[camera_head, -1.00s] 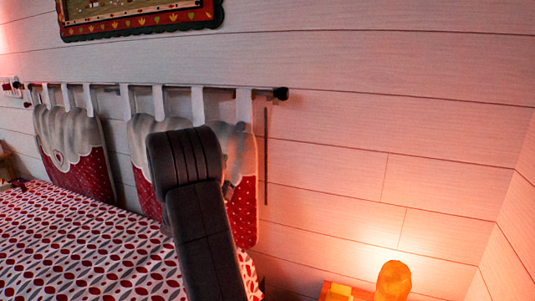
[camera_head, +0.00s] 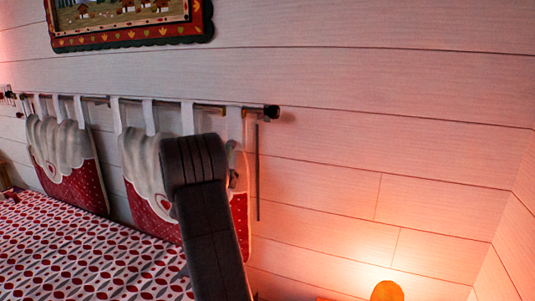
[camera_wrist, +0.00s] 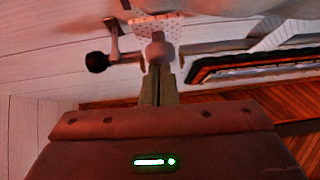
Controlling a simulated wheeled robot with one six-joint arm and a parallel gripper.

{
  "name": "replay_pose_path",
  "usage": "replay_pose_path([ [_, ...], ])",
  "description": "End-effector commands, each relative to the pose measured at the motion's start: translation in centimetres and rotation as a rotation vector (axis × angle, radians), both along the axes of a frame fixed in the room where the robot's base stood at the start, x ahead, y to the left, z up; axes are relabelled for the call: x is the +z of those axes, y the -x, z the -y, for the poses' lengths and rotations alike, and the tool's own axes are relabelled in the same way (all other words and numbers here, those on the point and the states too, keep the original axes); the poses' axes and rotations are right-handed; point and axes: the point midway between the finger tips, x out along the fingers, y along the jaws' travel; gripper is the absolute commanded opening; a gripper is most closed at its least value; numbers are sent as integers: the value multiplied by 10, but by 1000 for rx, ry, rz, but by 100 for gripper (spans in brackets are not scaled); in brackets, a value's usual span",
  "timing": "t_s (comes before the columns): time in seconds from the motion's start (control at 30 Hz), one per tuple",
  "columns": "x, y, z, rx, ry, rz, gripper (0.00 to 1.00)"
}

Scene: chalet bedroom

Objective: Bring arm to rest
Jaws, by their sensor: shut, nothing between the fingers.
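My arm rises from the bottom of the head view, a dark padded link that bends at its top in front of the wall. It covers part of the right hanging cushion (camera_head: 145,165). My gripper (camera_wrist: 159,66) shows in the wrist view, its narrow fingers together and empty. Past the fingertips is a curtain-style rod with a black round end (camera_wrist: 97,62); I cannot tell how far away it is. In the head view only a small part behind the arm may be the gripper.
A bed with a red, grey and white patterned cover (camera_head: 75,250) fills the lower left. A rod end (camera_head: 272,112) juts from the white plank wall (camera_head: 330,150). A framed picture (camera_head: 130,43) hangs above. A glowing orange lamp (camera_head: 387,291) stands lower right.

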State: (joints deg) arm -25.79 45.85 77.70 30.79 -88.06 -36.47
Motion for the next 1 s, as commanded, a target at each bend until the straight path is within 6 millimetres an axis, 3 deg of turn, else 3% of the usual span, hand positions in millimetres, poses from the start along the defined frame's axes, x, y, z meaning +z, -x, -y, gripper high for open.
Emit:
replay_pose_path([
  [1.0, 20, 22, -10, 2, -72, -179, 0],
])
